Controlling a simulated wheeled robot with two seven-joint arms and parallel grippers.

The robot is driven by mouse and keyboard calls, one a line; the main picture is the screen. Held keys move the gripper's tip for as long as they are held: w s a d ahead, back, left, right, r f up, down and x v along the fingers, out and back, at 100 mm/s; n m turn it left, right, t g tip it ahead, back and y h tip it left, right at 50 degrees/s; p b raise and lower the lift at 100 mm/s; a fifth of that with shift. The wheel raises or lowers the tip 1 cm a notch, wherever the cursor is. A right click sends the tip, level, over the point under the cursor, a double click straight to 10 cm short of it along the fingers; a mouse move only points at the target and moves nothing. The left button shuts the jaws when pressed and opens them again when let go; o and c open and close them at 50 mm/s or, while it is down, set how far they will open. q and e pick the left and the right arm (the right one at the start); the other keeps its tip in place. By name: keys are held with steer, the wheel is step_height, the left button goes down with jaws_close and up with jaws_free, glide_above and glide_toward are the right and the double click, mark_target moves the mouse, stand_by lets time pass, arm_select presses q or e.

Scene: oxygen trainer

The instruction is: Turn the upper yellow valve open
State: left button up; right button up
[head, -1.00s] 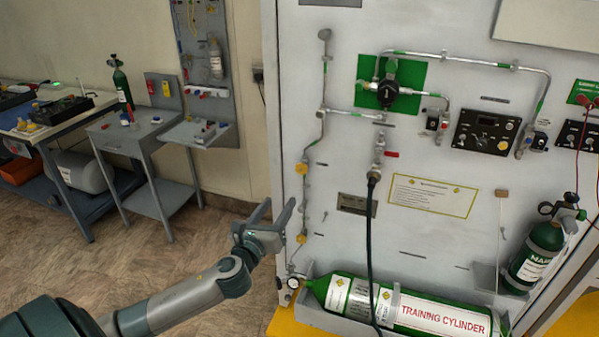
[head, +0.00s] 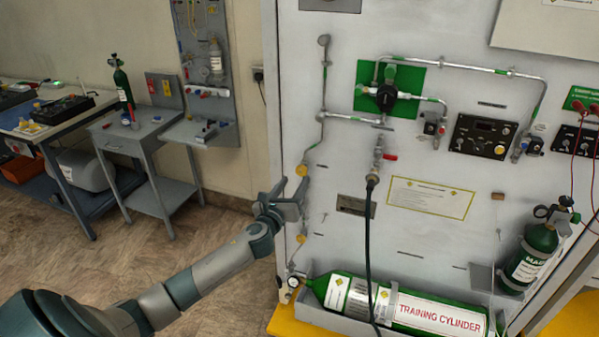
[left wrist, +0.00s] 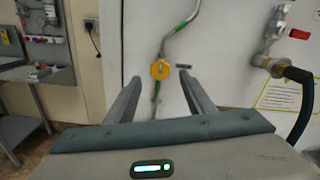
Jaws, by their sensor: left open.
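The upper yellow valve (head: 301,170) sits on the thin vertical pipe near the left edge of the white panel. It also shows in the left wrist view (left wrist: 160,69), beyond and between my fingertips. A lower yellow valve (head: 301,239) is on the same pipe in the head view. My left gripper (head: 287,196) is open and empty, just left of and below the upper valve in the head view. In the left wrist view its fingers (left wrist: 161,82) are spread with the valve ahead of them, and I see no contact. My right gripper is not in view.
The white panel (head: 420,235) carries pipes, a black regulator (head: 386,97) and a hose (head: 368,240). A green training cylinder (head: 340,293) lies along its foot. A grey side table (head: 150,130) stands at the left. Bare floor lies between.

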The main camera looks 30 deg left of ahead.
mark_target(301, 172)
arm_select(q)
steer(key=shift+p+x, duration=0.3)
steer(key=shift+x, duration=2.5)
steer(key=c, duration=1.1)
